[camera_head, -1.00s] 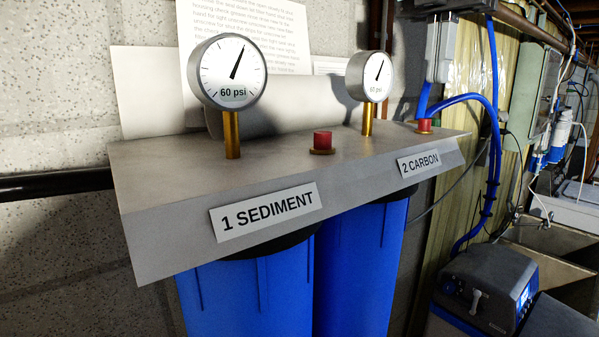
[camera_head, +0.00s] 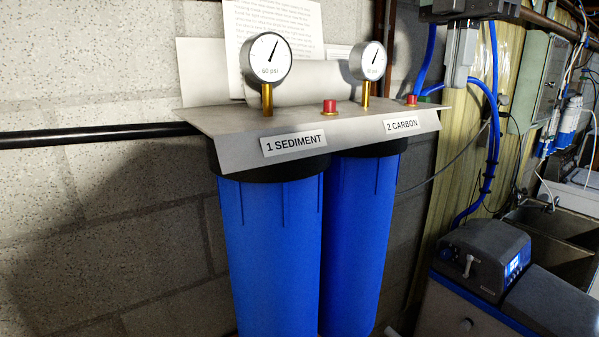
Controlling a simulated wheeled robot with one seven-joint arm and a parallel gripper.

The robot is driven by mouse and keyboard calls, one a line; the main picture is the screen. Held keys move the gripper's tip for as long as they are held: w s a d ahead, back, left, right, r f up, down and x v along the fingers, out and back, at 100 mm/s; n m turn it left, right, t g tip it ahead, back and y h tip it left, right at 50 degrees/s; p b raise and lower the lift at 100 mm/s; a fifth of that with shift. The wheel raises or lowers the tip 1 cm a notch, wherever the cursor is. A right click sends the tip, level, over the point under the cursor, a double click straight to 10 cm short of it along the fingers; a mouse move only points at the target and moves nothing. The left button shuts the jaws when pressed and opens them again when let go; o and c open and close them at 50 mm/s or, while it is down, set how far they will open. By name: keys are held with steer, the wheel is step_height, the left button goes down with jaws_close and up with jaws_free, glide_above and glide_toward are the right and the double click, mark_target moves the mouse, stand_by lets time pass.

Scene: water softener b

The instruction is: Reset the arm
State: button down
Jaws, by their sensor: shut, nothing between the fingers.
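My arm and gripper do not show in this view. Two blue filter housings hang side by side under a grey metal bracket (camera_head: 225,125). The left housing (camera_head: 270,250) sits below the label "1 SEDIMENT" (camera_head: 293,142). The right housing (camera_head: 358,235) sits below the label "2 CARBON" (camera_head: 402,125). A left gauge (camera_head: 266,60) and a right gauge (camera_head: 368,61) stand on brass stems on the bracket. Red buttons, one near the middle (camera_head: 329,106) and one at the right (camera_head: 411,99), sit on top.
A black pipe (camera_head: 95,136) runs along the block wall at left. Blue tubing (camera_head: 493,120) drops at right towards a dark control head with a lit display (camera_head: 485,262). A sink (camera_head: 550,225) stands at far right. Paper sheets (camera_head: 275,30) are behind the gauges.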

step_height(320, 180, down, 12)
steer(key=w+d+f+m, duration=0.1)
steer(key=w+d+m, duration=0.15)
steer(key=m, duration=0.45)
steer(key=s+d+f+m+t, duration=0.1)
steer(key=s+d+f+m, duration=0.2)
steer(key=f+m, duration=0.3)
steer(key=s+d+f+m+t, duration=0.1)
steer(key=s+d+f+m, duration=0.25)
steer(key=f, duration=0.45)
steer(key=s+d+f+m, duration=0.35)
steer(key=f+m, duration=0.25)
steer(key=f, duration=0.2)
steer(key=s+a+f+n+g+b, duration=0.1)
steer(key=s+a+f+n+b, duration=0.2)
steer(key=s+a+f+b, duration=0.4)
steer(key=s+a+f+n+g+b, duration=0.1)
steer(key=s+a+f+n+b, duration=0.3)
steer(key=s+a+f+b, duration=0.3)
steer(key=a+f+b, duration=0.5)
steer(key=b, duration=0.2)
steer(key=shift+f+y, duration=0.25)
steer(key=shift+y, duration=0.05)
